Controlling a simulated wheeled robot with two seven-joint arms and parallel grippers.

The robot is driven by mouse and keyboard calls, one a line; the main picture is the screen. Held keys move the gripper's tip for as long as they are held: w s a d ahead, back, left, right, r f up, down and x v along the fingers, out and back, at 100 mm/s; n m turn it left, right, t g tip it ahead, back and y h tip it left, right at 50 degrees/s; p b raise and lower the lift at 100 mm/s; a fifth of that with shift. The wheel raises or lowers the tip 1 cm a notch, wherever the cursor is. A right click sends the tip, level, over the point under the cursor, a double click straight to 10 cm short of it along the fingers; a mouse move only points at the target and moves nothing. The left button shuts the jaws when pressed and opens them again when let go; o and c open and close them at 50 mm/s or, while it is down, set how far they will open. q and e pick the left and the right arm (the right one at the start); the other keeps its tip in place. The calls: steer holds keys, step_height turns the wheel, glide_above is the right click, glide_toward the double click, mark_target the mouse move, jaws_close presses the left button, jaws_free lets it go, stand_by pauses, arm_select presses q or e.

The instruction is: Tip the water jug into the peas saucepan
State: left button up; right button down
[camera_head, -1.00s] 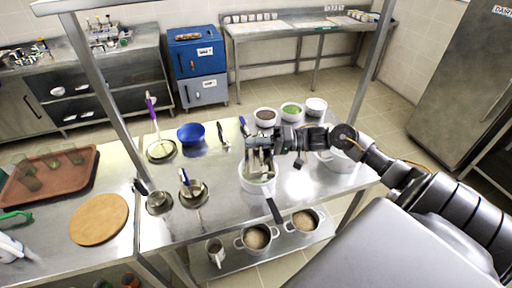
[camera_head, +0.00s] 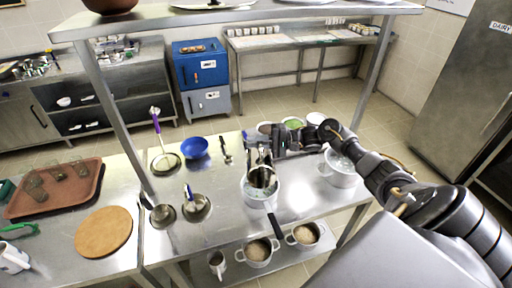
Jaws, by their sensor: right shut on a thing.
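The saucepan (camera_head: 248,199), pale with a long black handle, stands on the steel table just right of centre. My right gripper (camera_head: 263,152) is directly above it, shut on the metal water jug (camera_head: 262,177). The jug is tilted, with its dark mouth showing over the saucepan's opening. The jug and gripper hide part of the saucepan's inside, and I cannot make out peas or a stream of water. My left gripper is out of view.
A large pale pot (camera_head: 341,170) stands right of the saucepan. Behind are small bowls, one with green contents (camera_head: 293,124). A blue bowl (camera_head: 195,147), strainers (camera_head: 166,162) and a round wooden board (camera_head: 104,232) lie left. A steel post (camera_head: 107,100) rises at left.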

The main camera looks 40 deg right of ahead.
steer(key=shift+w+d+f+m+b, duration=0.1)
steer(key=shift+w+d+m+b, duration=0.45)
steer(key=shift+w, duration=0.15)
steer(key=shift+w+d+f+m+b, duration=0.1)
steer(key=shift+w+d+m+b, duration=0.4)
steer(key=shift+w, duration=0.2)
steer(key=shift+w+r+m, duration=0.15)
steer(key=shift+w+m, duration=0.1)
steer(key=shift+m, duration=0.1)
steer(key=shift+d, duration=0.1)
stand_by(1.4)
